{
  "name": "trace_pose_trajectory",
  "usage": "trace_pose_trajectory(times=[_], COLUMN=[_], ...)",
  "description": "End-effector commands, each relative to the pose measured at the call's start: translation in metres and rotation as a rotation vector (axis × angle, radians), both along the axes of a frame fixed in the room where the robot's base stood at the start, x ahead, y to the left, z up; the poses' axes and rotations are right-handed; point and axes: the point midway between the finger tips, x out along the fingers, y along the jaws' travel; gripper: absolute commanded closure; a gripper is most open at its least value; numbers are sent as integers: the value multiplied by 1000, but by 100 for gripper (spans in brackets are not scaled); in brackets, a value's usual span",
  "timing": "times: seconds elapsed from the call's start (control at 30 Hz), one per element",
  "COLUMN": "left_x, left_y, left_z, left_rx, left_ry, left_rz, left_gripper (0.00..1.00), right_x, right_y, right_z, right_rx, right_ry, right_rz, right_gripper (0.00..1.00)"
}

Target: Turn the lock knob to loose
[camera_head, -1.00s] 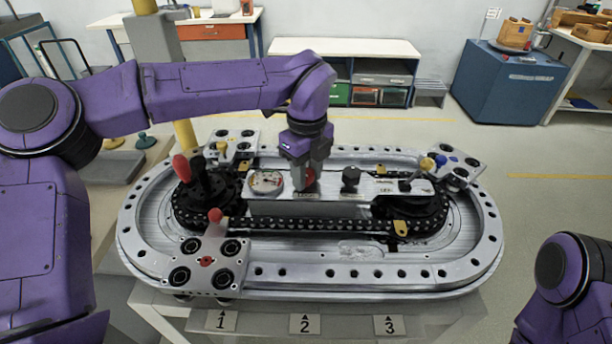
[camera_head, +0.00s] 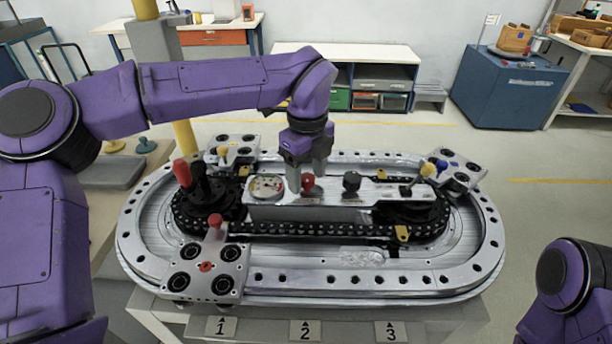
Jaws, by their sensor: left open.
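The lock knob (camera_head: 308,183) is red and stands on the raised centre panel (camera_head: 277,213) of the ring track, between a round dial gauge (camera_head: 267,186) and a black knob (camera_head: 351,182). My left gripper (camera_head: 307,178) is above and around the red knob, pointing down with its fingers apart. I cannot tell whether a finger touches the knob. The label by the knob is too small to read. My right gripper is out of view; only part of my right arm shows at the lower right.
Tags 1, 2 and 3 mark the front edge. Free floor lies beyond the track.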

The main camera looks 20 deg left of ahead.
Motion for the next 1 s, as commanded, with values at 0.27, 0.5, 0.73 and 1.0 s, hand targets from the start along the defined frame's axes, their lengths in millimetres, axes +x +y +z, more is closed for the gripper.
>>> trace_pose_trajectory(times=[0.27, 0.5, 0.73, 1.0], left_x=[0, -1, -1, 0], left_y=[0, 0, 0, 0], left_z=[66, 93, 94, 94], left_rx=[-1, 0, -1, -1], left_ry=[-4, -1, 0, 0], left_rz=[2, 1, 1, -1], left_gripper=[39, 39, 39, 39], right_x=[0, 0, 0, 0], right_y=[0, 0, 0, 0], right_z=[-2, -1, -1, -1], right_rx=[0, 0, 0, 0], right_ry=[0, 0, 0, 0], right_rz=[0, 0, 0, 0], right_gripper=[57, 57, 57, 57])
